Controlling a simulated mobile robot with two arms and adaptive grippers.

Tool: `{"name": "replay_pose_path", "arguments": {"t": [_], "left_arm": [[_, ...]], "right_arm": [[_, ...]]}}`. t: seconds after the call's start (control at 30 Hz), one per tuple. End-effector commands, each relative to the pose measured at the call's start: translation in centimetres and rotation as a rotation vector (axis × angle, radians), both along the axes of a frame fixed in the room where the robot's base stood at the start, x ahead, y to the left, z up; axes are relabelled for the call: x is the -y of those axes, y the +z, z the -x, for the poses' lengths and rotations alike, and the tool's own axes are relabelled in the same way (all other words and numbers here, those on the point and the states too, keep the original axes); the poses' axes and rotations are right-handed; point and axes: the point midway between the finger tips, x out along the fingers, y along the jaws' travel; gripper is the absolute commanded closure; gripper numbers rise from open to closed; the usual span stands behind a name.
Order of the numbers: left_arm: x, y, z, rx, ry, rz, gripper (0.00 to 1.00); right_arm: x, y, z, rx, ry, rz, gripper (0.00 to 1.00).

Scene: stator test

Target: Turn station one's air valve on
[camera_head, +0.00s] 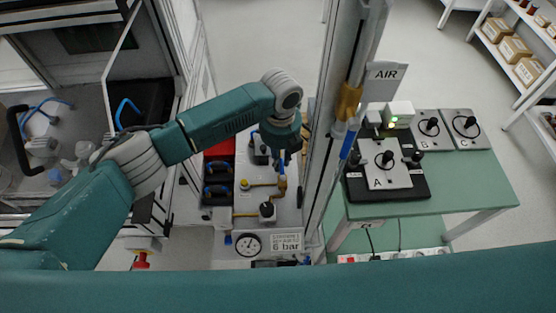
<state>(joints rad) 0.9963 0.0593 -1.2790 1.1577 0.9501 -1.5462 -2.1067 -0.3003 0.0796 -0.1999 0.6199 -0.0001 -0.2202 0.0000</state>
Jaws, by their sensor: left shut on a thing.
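My left gripper (285,155) reaches in from the left and points down over a light grey air panel (240,221). It is shut at a small valve fitting with blue and brass parts (282,184); the gripper and wrist hide most of the grasp, so the handle's angle cannot be told. A brass line with a round black knob (267,209) runs on the panel below it. A round pressure gauge (248,244) and a sign reading 6 bar (287,243) are at the panel's near end. My right gripper is not in view.
A metal post (341,110) stands just right of the gripper. A green table (465,185) at right carries knobbed boxes, with an AIR sign (387,72) behind. A glass-doored cabinet is at left.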

Motion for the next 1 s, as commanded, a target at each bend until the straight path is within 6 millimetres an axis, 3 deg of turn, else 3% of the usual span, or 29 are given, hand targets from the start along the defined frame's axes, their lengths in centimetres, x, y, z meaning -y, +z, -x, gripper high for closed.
{"name": "replay_pose_path", "arguments": {"t": [0.57,0.6,0.67,1.0], "left_arm": [[0.23,0.13,-0.11,0.003,-0.033,0.002,1.0],[0.23,0.13,-0.11,0.003,-0.033,0.002,0.77],[0.23,0.13,-0.1,0.003,-0.032,0.002,0.65],[0.19,0.29,-0.06,0.001,-0.031,0.001,0.64]], "right_arm": [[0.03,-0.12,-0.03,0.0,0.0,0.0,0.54],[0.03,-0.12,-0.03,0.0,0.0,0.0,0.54],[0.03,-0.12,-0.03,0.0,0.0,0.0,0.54],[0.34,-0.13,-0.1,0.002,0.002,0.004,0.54]]}}
